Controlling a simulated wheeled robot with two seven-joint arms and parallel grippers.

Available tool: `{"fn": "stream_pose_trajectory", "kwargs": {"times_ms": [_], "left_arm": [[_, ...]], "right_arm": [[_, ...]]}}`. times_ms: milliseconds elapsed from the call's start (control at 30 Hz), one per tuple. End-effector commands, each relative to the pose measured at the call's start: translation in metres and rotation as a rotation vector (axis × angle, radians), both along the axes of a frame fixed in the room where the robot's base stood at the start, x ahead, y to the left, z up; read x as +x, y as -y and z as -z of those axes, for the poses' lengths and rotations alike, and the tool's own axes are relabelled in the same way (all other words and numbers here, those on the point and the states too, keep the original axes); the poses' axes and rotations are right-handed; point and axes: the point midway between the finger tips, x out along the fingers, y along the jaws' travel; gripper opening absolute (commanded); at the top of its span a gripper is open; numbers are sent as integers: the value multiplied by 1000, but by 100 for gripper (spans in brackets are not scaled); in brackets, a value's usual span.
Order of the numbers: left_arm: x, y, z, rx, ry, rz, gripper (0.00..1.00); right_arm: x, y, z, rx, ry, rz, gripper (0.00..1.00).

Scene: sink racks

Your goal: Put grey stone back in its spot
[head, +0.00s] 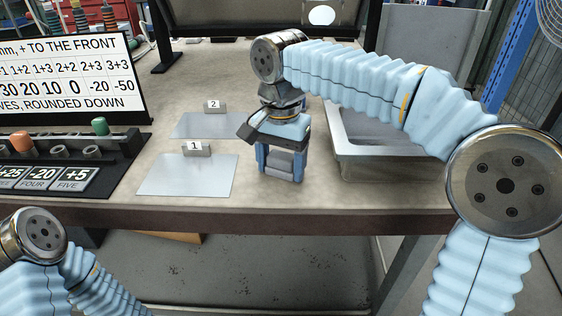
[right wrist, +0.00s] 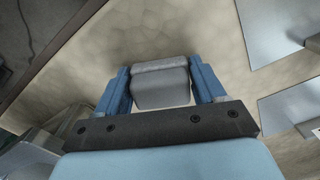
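The grey stone (head: 280,163) is a block with rounded edges between the two blue fingers of my right gripper (head: 280,170). In the right wrist view the grey stone (right wrist: 161,88) fills the gap between the fingers of the right gripper (right wrist: 161,88), which look closed on its sides. The stone is at or just above the table, right of plate 1; I cannot tell whether it touches the table. Two flat metal plates lie to its left, plate 1 (head: 188,178) in front and plate 2 (head: 205,128) behind, both bare apart from their number tags. My left gripper is out of view.
A metal basin (head: 390,158) stands close to the right of the right gripper. A black rack with coloured knobs (head: 70,150) and a sign with numbers (head: 70,75) stand at the left. The table's front edge (head: 240,218) is close. A dark stand is at the back.

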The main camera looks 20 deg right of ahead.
Motion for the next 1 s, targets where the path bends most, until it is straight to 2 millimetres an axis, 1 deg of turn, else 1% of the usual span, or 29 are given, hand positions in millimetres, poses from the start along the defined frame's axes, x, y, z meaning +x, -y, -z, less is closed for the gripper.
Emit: {"fn": "stream_pose_trajectory", "kwargs": {"times_ms": [33, 100, 133, 367, 467, 567, 800, 900, 1000], "left_arm": [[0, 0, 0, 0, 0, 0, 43], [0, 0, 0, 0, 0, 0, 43], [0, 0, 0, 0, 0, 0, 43], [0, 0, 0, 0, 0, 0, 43], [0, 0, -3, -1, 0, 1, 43], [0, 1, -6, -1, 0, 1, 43], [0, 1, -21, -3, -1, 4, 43], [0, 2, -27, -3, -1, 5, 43], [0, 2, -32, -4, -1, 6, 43]], "right_arm": [[0, 0, 0, 0, 0, 0, 78], [0, 0, 0, 0, 0, 0, 88], [0, 0, 0, 0, 0, 0, 91], [0, 0, -1, 0, 0, 0, 91], [0, 0, -6, 1, 1, 0, 91], [1, 0, -19, 1, 2, 0, 91], [1, -1, -76, 2, 4, 0, 91], [1, -1, -97, 1, 2, 0, 91], [1, -1, -112, 1, 2, -1, 91]]}}
